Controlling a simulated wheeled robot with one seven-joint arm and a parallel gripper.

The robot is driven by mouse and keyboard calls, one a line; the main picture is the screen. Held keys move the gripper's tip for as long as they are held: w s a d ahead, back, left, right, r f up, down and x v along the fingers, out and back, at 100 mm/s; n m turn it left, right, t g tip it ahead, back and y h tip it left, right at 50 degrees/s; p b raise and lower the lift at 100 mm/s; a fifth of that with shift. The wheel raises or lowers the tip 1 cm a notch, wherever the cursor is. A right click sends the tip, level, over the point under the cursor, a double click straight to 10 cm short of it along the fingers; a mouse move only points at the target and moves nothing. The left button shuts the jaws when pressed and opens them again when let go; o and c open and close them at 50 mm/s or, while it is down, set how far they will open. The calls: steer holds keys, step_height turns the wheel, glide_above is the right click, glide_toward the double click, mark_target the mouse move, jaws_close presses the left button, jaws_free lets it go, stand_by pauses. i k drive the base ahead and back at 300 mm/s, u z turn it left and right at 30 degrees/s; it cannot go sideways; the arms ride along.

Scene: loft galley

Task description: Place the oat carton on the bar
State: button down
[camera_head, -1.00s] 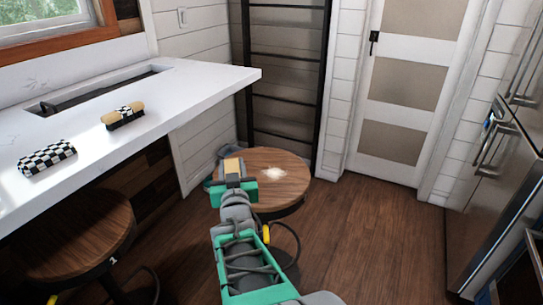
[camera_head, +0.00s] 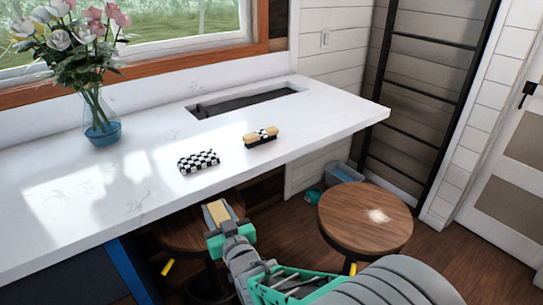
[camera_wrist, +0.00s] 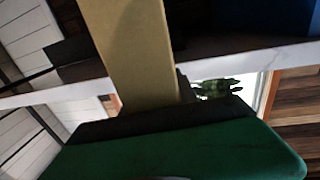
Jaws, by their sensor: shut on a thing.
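The oat carton, a tan box (camera_head: 217,212), is held in my gripper (camera_head: 229,231), which is shut on it. In the wrist view the carton (camera_wrist: 132,50) rises from the green finger (camera_wrist: 180,150). The bar is a long white countertop (camera_head: 130,215) along the window wall. In the head view my gripper and the carton appear in front of the bar's near edge, over a wooden stool; their height relative to the top is unclear. The carton's lower part is hidden by the gripper.
Stools stand below (camera_head: 175,232) and to the right (camera_head: 365,220). The bar's front left is clear.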

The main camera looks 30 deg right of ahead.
mark_target(344, 110)
steer(key=u, duration=3.2)
steer(key=k, duration=2.6)
steer(key=z, duration=0.85)
